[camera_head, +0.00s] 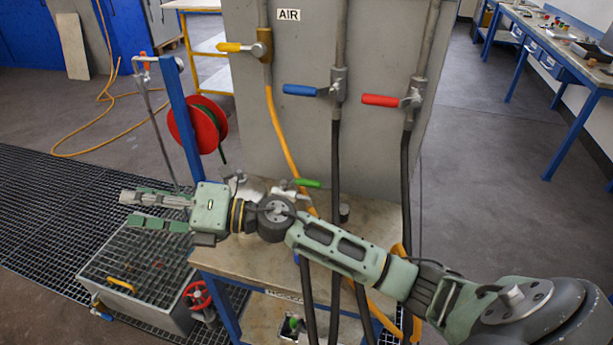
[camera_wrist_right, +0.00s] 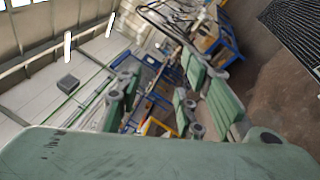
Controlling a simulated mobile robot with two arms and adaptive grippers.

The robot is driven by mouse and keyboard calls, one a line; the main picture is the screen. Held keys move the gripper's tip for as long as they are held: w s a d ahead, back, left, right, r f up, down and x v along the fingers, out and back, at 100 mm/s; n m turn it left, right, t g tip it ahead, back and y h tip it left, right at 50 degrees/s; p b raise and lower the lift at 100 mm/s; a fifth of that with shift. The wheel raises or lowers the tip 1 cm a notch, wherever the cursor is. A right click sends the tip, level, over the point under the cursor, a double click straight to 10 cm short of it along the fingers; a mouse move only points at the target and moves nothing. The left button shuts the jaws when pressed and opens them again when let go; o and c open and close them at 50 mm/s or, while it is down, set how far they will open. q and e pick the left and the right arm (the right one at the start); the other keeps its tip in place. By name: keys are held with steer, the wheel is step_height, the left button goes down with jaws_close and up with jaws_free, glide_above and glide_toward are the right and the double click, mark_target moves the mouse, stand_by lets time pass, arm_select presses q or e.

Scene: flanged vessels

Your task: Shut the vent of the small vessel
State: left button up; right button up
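My right gripper (camera_head: 128,209) reaches leftward across the bench in the head view. Its two fingers are parted with nothing between them, in front of the floor grating and above the grated tank. A green lever (camera_head: 307,183) sits on a small metal fitting on the bench (camera_head: 375,222), behind my right arm. Another metal fitting (camera_head: 236,182) shows behind the wrist. My arm hides much of the bench top, and I cannot tell which fitting belongs to the small vessel. In the right wrist view the parted green fingers (camera_wrist_right: 205,90) show, with no vessel recognisable. My left gripper is out of view.
A grey panel has yellow (camera_head: 240,47), blue (camera_head: 300,90) and red (camera_head: 380,100) levers with hanging hoses. A blue post and red hose reel (camera_head: 212,125) stand behind the gripper. The grated tank (camera_head: 135,265) and red handwheel (camera_head: 197,296) are low at left.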

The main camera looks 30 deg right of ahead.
step_height(320, 180, down, 4)
steer(key=n+g+h, duration=0.2)
steer(key=n+g, duration=0.4)
steer(key=n, duration=0.1)
steer(key=n+g+h, duration=0.3)
steer(key=h, duration=1.3)
glide_above(307, 181)
steer(key=s+a, duration=0.1)
steer(key=f, duration=0.2)
steer(key=f+p, duration=0.1)
steer(key=f, duration=0.1)
steer(key=f+p, duration=0.1)
steer(key=f, duration=0.1)
steer(key=f+p, duration=0.1)
steer(key=shift+w+d+f, duration=0.35)
steer(key=shift+d+f, duration=0.05)
steer(key=shift+w+f, duration=0.15)
steer(key=shift+f, duration=0.55)
jaws_close()
